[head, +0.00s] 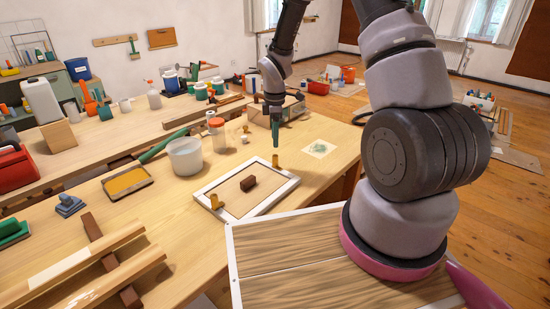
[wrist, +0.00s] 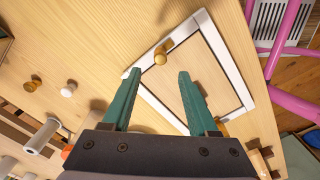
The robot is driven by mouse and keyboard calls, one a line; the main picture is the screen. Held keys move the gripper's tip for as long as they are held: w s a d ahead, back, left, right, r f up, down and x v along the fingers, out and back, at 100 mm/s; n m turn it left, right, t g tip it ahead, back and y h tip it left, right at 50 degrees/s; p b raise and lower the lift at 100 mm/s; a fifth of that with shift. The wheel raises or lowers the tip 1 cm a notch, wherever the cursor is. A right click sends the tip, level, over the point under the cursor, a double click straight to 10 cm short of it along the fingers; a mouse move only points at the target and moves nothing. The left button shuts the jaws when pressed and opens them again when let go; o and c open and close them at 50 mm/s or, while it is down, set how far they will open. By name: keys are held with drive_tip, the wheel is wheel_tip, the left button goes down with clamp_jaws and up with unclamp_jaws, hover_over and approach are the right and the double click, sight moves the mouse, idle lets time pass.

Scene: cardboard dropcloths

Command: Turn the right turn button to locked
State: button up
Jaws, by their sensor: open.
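A white-framed wooden panel (head: 210,188) lies on the workbench; its white rim also shows in the wrist view (wrist: 213,30). The right turn button (head: 276,161) is a small gold-coloured piece at the panel's far right edge. In the wrist view this button (wrist: 163,52) sits on the frame, its short bar seeming to lie along the rim. The left turn button (head: 216,202) is on the near left edge. A dark brown block (head: 248,183) sits mid-panel. My gripper (head: 275,146) points down above the right button. Its teal fingers (wrist: 157,74) are apart and empty.
A wooden box (head: 258,110) stands behind. Wood strips (head: 85,265) lie at the front left.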

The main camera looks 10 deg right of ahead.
sight(275, 156)
wheel_tip(275, 156, down, 10)
drive_tip(key=shift+r, duration=0.25)
clamp_jaws()
